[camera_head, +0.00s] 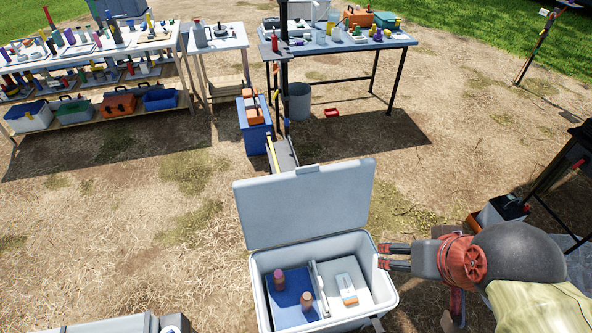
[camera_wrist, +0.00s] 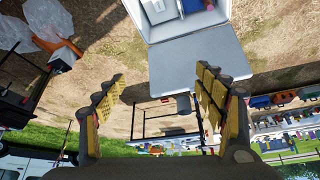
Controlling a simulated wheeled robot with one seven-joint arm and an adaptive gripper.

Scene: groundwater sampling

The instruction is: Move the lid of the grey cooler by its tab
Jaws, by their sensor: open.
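The grey cooler (camera_head: 378,300) stands on the ground at the bottom centre of the head view. Its lid (camera_head: 305,207) is open and stands up at the back, leaning away. A small tab (camera_head: 307,170) shows at the middle of the lid's top edge. The lid also shows in the wrist view (camera_wrist: 200,65), beyond my fingers; I cannot make out the tab there. My gripper (camera_head: 381,256) is open and empty, its fingers spread in the wrist view (camera_wrist: 162,76). In the head view it appears at the cooler's right rim, right of the lid's lower edge.
Inside the cooler are a blue block (camera_head: 284,318) with two capped bottles and a white box (camera_head: 347,290). Behind the lid are a blue cooler (camera_head: 255,135), a grey bucket (camera_head: 299,101) and loaded tables. A dark stand (camera_head: 556,175) is at right. Open ground lies left.

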